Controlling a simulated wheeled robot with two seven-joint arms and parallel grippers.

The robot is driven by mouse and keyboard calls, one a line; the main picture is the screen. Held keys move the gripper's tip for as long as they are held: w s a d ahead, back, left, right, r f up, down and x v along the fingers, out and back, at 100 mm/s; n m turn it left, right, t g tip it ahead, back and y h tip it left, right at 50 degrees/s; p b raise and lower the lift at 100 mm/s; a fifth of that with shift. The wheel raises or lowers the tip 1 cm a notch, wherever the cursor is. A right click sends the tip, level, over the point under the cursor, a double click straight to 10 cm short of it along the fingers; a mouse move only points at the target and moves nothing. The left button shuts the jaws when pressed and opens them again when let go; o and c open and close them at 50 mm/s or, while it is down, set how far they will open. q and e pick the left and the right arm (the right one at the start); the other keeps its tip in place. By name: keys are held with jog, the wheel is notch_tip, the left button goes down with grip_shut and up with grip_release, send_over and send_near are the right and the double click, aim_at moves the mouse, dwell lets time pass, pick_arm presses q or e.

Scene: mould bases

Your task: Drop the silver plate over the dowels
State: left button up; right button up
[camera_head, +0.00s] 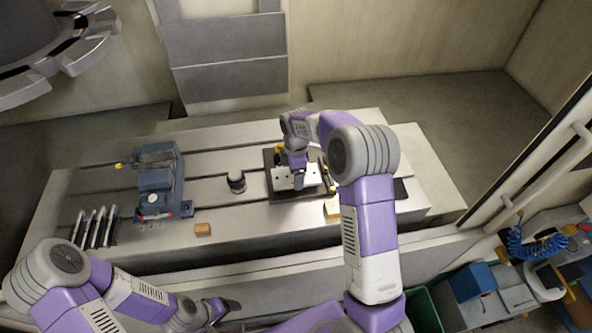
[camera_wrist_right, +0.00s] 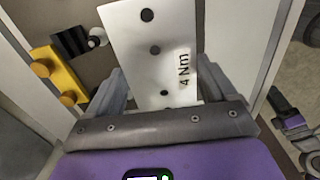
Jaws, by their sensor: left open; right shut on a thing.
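The silver plate (camera_head: 312,174) is a pale flat piece at my right gripper (camera_head: 298,184), over a dark mould base (camera_head: 280,195) on the machine table. In the right wrist view the silver plate (camera_wrist_right: 178,40) shows dark round holes and the mark "4 Nm". The right gripper's fingers (camera_wrist_right: 160,98) are shut on it, one at each side. I cannot make out the dowels, nor whether the plate touches the base; the gripper and arm hide part of it. My left gripper (camera_head: 228,308) is open and empty at the front, away from the base.
A blue-grey vise (camera_head: 157,185) stands on the left of the slotted table (camera_head: 225,215). Several metal rods (camera_head: 96,228), a small brown block (camera_head: 203,229) and a dark round piece (camera_head: 236,182) lie nearby. A yellow piece with knobs (camera_wrist_right: 60,75) is left of the plate in the wrist view.

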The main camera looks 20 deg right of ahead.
dwell(0.6)
jog(key=shift+f, duration=0.15)
jog(key=shift+f+b, duration=0.3)
jog(key=shift+f, duration=0.2)
jog(key=shift+f, duration=0.1)
jog(key=shift+f, duration=0.4)
jog(key=shift+f+b, duration=0.1)
jog(key=shift+b, duration=0.2)
jog(key=o, duration=1.2)
